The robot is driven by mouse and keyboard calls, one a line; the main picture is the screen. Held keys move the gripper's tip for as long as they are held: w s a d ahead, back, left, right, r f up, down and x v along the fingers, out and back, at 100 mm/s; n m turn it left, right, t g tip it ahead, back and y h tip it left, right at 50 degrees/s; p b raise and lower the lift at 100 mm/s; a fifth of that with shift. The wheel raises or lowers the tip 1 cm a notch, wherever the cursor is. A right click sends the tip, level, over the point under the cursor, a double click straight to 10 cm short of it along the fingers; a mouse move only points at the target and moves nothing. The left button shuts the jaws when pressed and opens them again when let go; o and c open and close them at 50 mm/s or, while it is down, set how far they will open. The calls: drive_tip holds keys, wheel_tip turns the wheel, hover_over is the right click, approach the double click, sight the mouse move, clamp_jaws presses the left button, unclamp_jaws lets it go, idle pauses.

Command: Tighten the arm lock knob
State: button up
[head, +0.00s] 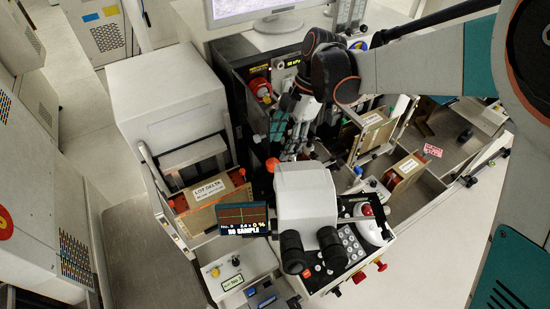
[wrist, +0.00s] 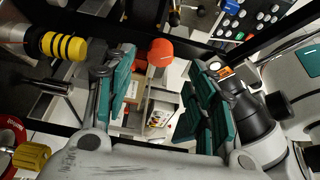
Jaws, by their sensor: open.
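An orange-red knob (wrist: 160,52) shows in the wrist view, between and beyond my finger pads near the top middle. An orange-red round knob also shows in the head view (head: 271,164), just left of the white microscope head (head: 305,190). No label shows which knob is the arm lock knob. My gripper (wrist: 163,98) has its two teal-padded fingers spread apart, with nothing between them touching the pads. In the head view my gripper (head: 292,128) points down behind the microscope, close to the orange-red knob, and is partly hidden by my arm.
A yellow-and-black ringed knob (wrist: 63,46) is at upper left in the wrist view, a yellow knob (wrist: 31,156) at lower left. Black microscope eyepieces (head: 310,250), a "NO SAMPLE" screen (head: 242,218) and a button panel (head: 352,240) crowd the front. Boxed lots stand on both sides.

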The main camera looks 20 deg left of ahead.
sight(274, 162)
drive_tip(key=x, duration=0.5)
drive_tip(key=shift+s+f, duration=0.1)
drive_tip(key=shift+f, duration=0.25)
drive_tip(key=shift+c, duration=0.2)
drive_tip(key=c, duration=1)
